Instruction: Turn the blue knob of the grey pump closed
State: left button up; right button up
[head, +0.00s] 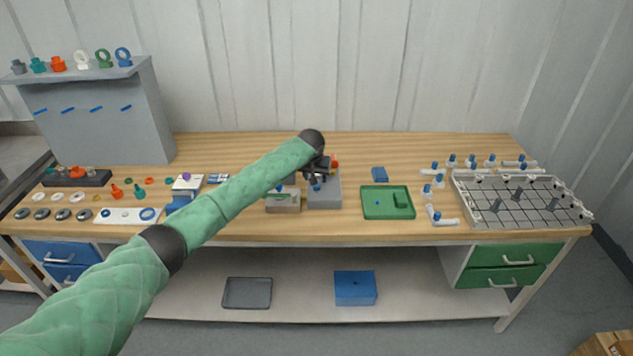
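The grey pump (325,201) stands on the wooden bench near the middle. A small blue knob (317,187) shows on it, just below my gripper. A red-orange part (335,164) shows at its back. My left arm, in a green sleeve, reaches in from the lower left. My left gripper (318,176) is over the pump, close above the blue knob. Whether the fingers touch the knob or are open or shut is too small to tell. The gripper and wrist hide part of the pump. My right gripper is not in view.
A light grey box (283,203) stands just left of the pump, partly under my forearm. Several white fittings with blue knobs stand around a grid rack (480,217). The back of the bench is clear.

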aim_at(316, 186)
pick_arm(q)
jog(key=p+x, duration=0.1)
jog(key=x, duration=0.2)
jog(key=shift+f, duration=0.15)
jog(key=shift+p+x, duration=0.4)
jog(key=shift+x, duration=0.55)
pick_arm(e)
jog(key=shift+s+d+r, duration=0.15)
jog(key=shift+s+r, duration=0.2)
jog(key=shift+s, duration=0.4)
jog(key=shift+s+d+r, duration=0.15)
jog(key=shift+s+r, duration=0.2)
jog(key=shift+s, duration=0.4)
pick_arm(q)
jog(key=c, duration=1)
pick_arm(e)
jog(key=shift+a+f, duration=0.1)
